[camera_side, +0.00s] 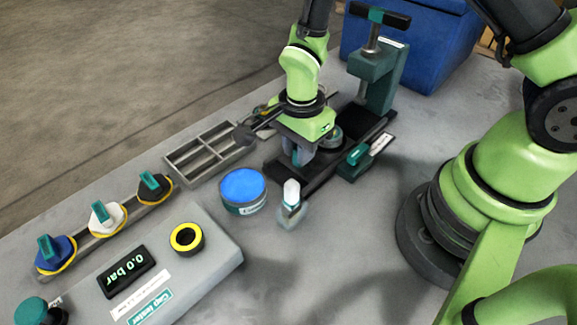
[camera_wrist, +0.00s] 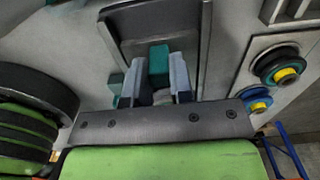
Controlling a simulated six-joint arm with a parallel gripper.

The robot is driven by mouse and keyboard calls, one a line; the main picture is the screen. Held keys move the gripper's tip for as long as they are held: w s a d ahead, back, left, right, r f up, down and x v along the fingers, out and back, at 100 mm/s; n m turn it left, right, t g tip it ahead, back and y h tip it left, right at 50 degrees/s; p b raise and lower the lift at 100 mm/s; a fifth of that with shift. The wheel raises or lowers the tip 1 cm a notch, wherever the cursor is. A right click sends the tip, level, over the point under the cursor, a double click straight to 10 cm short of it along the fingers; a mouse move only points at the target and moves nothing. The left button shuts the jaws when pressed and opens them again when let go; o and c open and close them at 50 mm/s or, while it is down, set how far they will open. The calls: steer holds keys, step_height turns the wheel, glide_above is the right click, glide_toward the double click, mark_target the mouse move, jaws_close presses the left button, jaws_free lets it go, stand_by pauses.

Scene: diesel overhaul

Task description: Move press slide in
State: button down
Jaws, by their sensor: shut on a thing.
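The green press (camera_side: 378,80) stands at the back, with its dark slide bed (camera_side: 345,140) running forward and left below it. My gripper (camera_side: 297,160) is over the front-left end of the bed and covers part of it. In the wrist view my gripper (camera_wrist: 160,85) is shut on the teal slide handle (camera_wrist: 158,62), with a grey finger on each side. The dark press slide (camera_wrist: 150,25) lies beyond the handle. A round grey part (camera_side: 331,135) shows beside my gripper, partly hidden.
A blue-topped can (camera_side: 243,187) and a white-topped bottle (camera_side: 291,193) stand close in front of the bed. A grey compartment tray (camera_side: 207,150) lies left. The cap tester (camera_side: 205,265) and several capped knobs (camera_side: 105,215) fill the front left. A blue crate (camera_side: 430,45) is behind.

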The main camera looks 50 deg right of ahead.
steer(key=shift+d, duration=0.85)
steer(key=shift+d, duration=2.35)
steer(key=shift+d, duration=1.7)
steer(key=c, duration=1.4)
jaws_free()
steer(key=shift+d, duration=0.2)
steer(key=shift+c, duration=0.2)
steer(key=o, duration=0.4)
steer(key=shift+a, duration=0.1)
steer(key=shift+r, duration=2.75)
